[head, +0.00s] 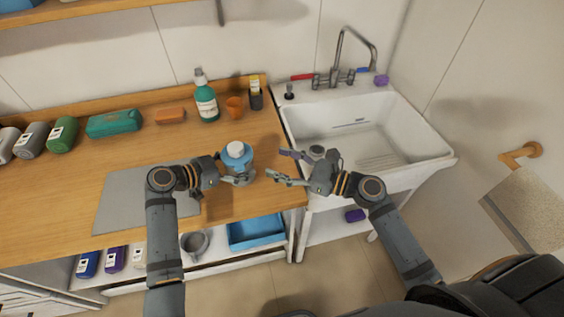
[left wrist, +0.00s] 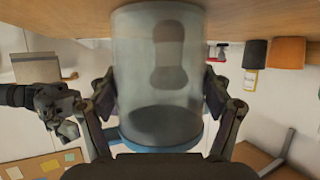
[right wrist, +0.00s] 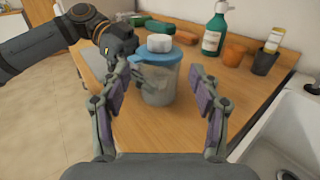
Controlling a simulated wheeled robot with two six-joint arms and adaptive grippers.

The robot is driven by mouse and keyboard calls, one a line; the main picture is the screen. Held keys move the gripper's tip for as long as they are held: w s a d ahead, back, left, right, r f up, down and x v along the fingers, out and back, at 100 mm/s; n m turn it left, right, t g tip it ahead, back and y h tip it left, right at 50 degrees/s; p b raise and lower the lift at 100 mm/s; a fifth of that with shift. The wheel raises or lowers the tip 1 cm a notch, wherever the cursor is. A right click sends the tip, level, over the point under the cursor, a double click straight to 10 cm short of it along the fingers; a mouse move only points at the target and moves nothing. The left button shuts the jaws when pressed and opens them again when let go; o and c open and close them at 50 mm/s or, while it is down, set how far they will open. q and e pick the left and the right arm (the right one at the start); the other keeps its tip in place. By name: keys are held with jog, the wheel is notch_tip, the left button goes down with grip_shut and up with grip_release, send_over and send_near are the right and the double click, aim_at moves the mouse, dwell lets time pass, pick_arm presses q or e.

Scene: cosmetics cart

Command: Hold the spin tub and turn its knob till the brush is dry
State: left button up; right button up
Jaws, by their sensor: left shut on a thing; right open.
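The spin tub (head: 238,165) stands upright on the wooden counter near its right front corner. It has a clear body (right wrist: 157,86), a blue lid (right wrist: 150,56) and a white knob (right wrist: 159,43) on top. My left gripper (head: 243,178) is shut around the tub's body, with a finger on each side in the left wrist view. A dark shape (left wrist: 168,50), perhaps the brush, shows through the clear wall; its wetness cannot be told. My right gripper (head: 277,166) is open and empty, right of the tub and apart from it.
A green pump bottle (head: 206,100), an orange cup (head: 235,107) and a dark cup (head: 256,99) stand behind the tub. A grey mat (head: 120,200) lies to the left. The white sink (head: 440,155) is at right. A blue tray (head: 256,232) is on the shelf below.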

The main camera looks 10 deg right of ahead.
jog(key=n+g+y, duration=0.3)
jog(key=n+g, duration=0.2)
jog(key=g, duration=0.1)
send_near(235, 146)
jog(key=x, duration=1)
jog(key=shift+f, duration=0.25)
jog(key=shift+s, duration=0.1)
